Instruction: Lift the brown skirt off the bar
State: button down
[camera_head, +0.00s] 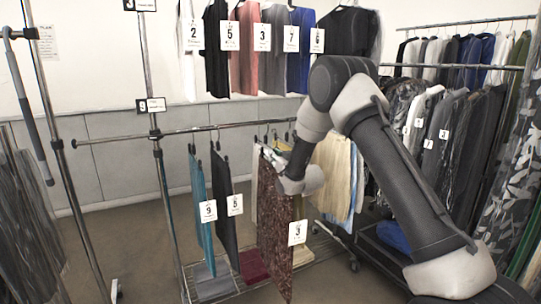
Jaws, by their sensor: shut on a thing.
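The brown skirt (274,225) is a dark reddish-brown speckled piece with a white tag marked 3 near its lower right. It hangs upright below the lower bar (225,127) of the rack, in front of the paler garments. My gripper (278,165) is at the top of the skirt and shut on it. The wrist partly covers the skirt's upper right edge. The fingertips are small and partly hidden, and I cannot tell whether the skirt's hanger still touches the bar.
A teal garment (201,210) tagged 9 and a dark one (224,200) tagged 5 hang close on the left. Cream garments (333,175) hang behind my wrist. Shirts (276,50) hang on the upper bar. A packed rack (465,140) stands right. Folded cloths (213,280) lie on the low shelf.

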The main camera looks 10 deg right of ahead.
jog(key=v, duration=1.4)
jog(key=shift+s, duration=0.3)
